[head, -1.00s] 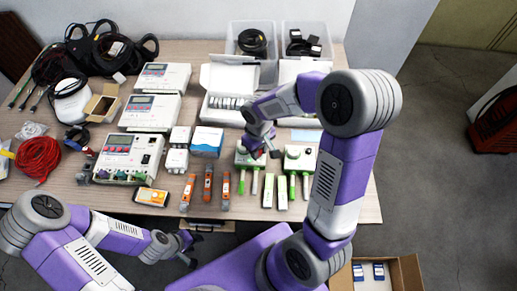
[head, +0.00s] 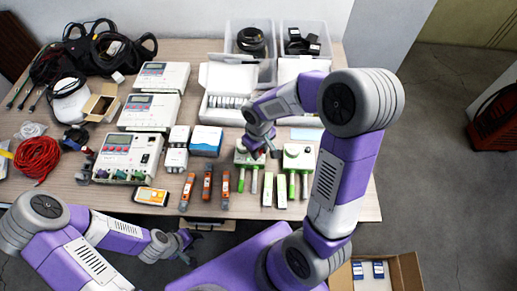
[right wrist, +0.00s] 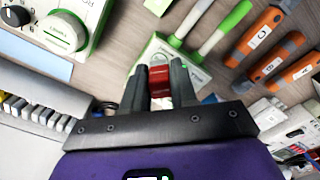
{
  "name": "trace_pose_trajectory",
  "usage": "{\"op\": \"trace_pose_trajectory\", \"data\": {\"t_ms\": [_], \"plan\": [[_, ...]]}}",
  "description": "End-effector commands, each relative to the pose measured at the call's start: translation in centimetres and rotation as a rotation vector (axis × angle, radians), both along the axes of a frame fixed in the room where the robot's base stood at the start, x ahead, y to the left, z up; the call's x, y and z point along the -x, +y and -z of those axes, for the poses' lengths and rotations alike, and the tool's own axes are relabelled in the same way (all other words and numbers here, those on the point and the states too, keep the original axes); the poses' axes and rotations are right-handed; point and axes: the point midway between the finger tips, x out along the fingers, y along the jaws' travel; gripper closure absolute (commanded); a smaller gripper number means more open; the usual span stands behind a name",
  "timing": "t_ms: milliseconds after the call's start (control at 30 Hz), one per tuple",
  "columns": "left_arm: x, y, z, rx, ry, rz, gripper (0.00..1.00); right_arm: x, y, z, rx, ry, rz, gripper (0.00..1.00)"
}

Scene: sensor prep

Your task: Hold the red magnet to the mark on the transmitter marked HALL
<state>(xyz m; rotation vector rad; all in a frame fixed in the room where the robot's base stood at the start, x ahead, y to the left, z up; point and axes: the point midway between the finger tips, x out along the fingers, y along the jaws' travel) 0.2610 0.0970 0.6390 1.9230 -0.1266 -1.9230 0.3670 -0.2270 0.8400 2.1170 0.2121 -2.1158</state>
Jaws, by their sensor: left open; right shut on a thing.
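My right gripper (head: 260,148) is shut on the red magnet (right wrist: 159,80), which sits between its fingertips in the right wrist view. The gripper is at a white and green transmitter (head: 243,160), which also shows in the right wrist view (right wrist: 158,47) behind the fingers. I cannot tell whether the magnet touches it. No HALL label or mark is readable; the gripper hides part of the first transmitter. My left gripper (head: 190,246) is open and empty off the table's front edge.
Orange handheld tools (head: 207,184) and green-and-white sticks (head: 267,190) lie in front. White control boxes (head: 133,158) and small white boxes stand left. An open white carton (head: 228,78) and clear bins are behind. A cardboard box (head: 408,270) is on the floor at right.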

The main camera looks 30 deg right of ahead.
Motion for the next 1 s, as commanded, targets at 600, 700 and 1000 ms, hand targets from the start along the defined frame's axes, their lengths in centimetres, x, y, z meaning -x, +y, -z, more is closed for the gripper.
{"op": "trace_pose_trajectory", "data": {"t_ms": [600, 700, 1000], "plan": [[0.00, 0.00, 0.22, 0.000, 0.000, 0.000, 0.57, -0.02, -0.01, 0.26, 0.000, 0.000, 0.000, 0.92], [0.00, 0.00, 0.45, 0.000, 0.000, 0.000, 0.57, -0.02, -0.01, 0.53, 0.000, 0.000, 0.000, 0.92], [0.00, 0.00, 0.78, 0.000, 0.000, 0.000, 0.57, -0.01, -0.01, 0.95, 0.000, 0.000, 0.000, 0.92]]}}
